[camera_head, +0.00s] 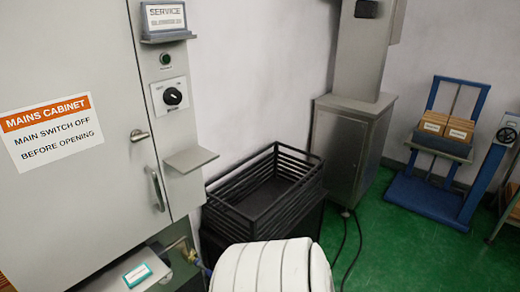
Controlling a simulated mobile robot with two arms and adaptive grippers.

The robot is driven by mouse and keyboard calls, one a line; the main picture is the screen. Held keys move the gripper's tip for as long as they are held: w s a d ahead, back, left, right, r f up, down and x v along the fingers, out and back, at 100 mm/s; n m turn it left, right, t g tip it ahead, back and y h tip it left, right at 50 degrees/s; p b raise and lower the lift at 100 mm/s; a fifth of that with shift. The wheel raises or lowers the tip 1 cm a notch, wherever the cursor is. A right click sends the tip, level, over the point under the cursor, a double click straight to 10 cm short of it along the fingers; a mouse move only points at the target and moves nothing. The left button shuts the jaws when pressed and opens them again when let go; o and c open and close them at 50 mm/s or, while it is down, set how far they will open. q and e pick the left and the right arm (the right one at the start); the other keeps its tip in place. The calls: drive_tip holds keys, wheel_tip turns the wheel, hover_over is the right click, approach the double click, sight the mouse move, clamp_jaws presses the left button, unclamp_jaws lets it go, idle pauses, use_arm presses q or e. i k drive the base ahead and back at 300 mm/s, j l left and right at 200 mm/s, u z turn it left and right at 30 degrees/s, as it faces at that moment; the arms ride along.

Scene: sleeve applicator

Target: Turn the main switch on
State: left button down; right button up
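The main switch, a black rotary knob (172,96) on a pale square plate, sits on the narrow grey panel (166,130) at the right edge of the mains cabinet. The knob's exact setting is too small to tell. A small dark green round button or lamp (165,59) is above it. The cabinet door (70,190) is shut and carries an orange and white label (51,131) reading "MAINS CABINET, MAIN SWITCH OFF BEFORE OPENING". Neither of my grippers shows in the head view.
A small ledge (190,159) juts out below the switch, and a door handle (156,188) sticks out nearby. A black slatted crate (265,180) and a grey pedestal (345,150) stand to the right. A blue lift cart (435,195) holds boxes. Green floor (390,250) is open between.

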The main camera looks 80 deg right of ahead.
sight(171, 96)
drive_tip(key=z, duration=2)
